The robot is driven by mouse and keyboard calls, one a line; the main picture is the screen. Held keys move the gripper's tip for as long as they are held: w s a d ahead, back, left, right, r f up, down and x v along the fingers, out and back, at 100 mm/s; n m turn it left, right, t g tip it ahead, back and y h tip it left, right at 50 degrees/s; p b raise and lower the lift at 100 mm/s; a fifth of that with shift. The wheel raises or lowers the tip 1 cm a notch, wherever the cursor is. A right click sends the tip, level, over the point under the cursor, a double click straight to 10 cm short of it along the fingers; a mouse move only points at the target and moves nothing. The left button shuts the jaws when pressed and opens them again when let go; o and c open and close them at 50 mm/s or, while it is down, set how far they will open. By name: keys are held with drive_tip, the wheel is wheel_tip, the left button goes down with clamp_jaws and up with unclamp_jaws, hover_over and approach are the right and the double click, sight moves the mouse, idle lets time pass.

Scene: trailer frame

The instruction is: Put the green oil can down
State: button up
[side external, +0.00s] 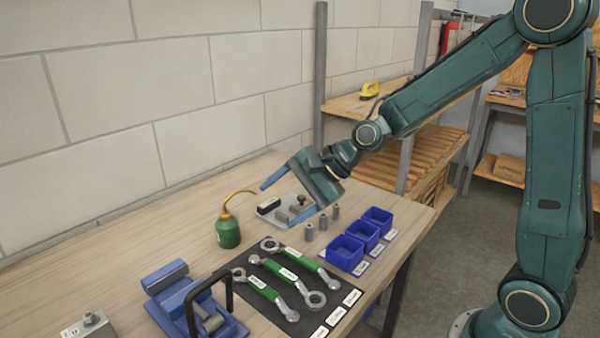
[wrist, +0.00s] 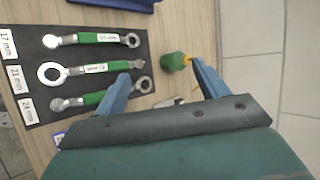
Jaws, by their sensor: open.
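The green oil can (side external: 228,233) stands upright on the wooden bench, its thin brass spout curving up to the right. My gripper (side external: 287,197) is open and empty, above the bench to the right of the can and apart from it. In the wrist view the can (wrist: 173,62) shows beyond the two blue fingers (wrist: 161,70), nearer the right one. Part of its spout is hidden behind that finger.
A dark mat (side external: 337,299) with green-handled wrenches (side external: 271,284) lies in front of the can. Blue bins (side external: 345,254) and small grey cylinders (side external: 309,232) stand to the right. A blue vise (side external: 188,298) is at the front left. A grey plate with small parts lies below the gripper.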

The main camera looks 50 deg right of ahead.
drive_tip(key=s+d+r+n+h, duration=0.2)
drive_tip(key=s+n, duration=0.3)
drive_tip(key=s, duration=0.3)
drive_tip(key=s+d+r+n+g+h, duration=0.1)
drive_tip(key=s+d+r+n+h, duration=0.1)
drive_tip(key=s+n, duration=0.3)
drive_tip(key=s+d+r+n+g+h, duration=0.1)
drive_tip(key=s+n, duration=0.4)
drive_tip(key=s, duration=0.7)
wheel_tip(320, 180, up, 2)
drive_tip(key=shift+d+r+h, duration=0.1)
drive_tip(key=shift+d+h, duration=0.3)
drive_tip(key=shift+d, duration=0.2)
drive_tip(key=shift+o, duration=0.5)
drive_tip(key=shift+s, duration=0.1)
drive_tip(key=shift+r, duration=0.15)
